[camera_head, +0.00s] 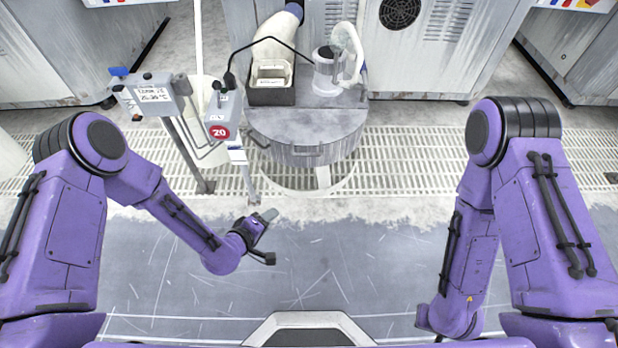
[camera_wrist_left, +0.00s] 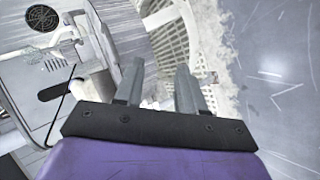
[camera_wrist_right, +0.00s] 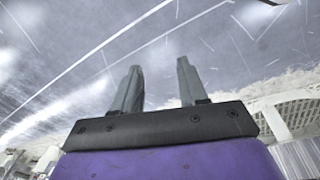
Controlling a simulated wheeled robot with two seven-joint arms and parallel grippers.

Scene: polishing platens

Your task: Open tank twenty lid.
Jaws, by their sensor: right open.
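The red disc marked 20 (camera_head: 221,132) is on a small grey box on a post, left of a round grey tank (camera_head: 300,158). The tank's flat grey top (camera_head: 335,118) looks closed, with a bar handle (camera_head: 308,151) at its front. My left gripper (camera_head: 268,215) is in front of and below the tank, apart from it. In the left wrist view its two fingers (camera_wrist_left: 158,85) stand apart with nothing between them. In the right wrist view my right gripper (camera_wrist_right: 158,85) is open and empty over the floor. Its fingers are not clear in the head view.
A black-rimmed bin (camera_head: 271,95) and a clear jug (camera_head: 327,72) stand on the tank's top. A grey control box (camera_head: 152,95) on a post stands to the left. Grey cabinets (camera_head: 425,50) line the back. The blue-grey floor (camera_head: 340,265) between my arms is clear.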

